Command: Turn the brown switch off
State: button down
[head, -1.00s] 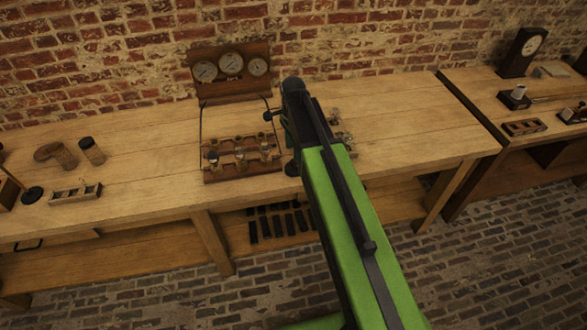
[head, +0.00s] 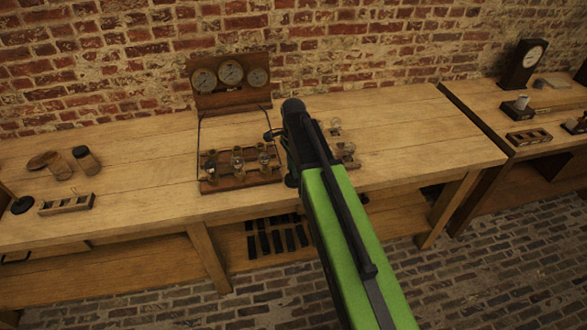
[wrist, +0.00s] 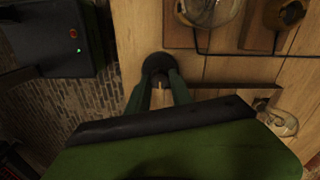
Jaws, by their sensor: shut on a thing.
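In the head view, my arm reaches over the bench and covers that spot. No brown switch can be clearly made out.
A wooden board with three gauges (head: 231,80) stands at the back of the bench (head: 420,130). At left are a dark-capped bottle (head: 85,160) and a small wooden tray (head: 66,204). The bench is clear at right. A second table holds a clock (head: 522,64).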

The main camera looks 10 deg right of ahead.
jog(key=shift+n, duration=0.4)
jog(key=n, duration=0.3)
jog(key=shift+n, duration=0.4)
jog(key=n, duration=0.4)
jog(key=shift+n, duration=0.3)
jog(key=n, duration=0.8)
jog(key=shift+n, duration=0.5)
jog(key=c, duration=1.1)
grip_release()
jog(key=shift+c, duration=0.2)
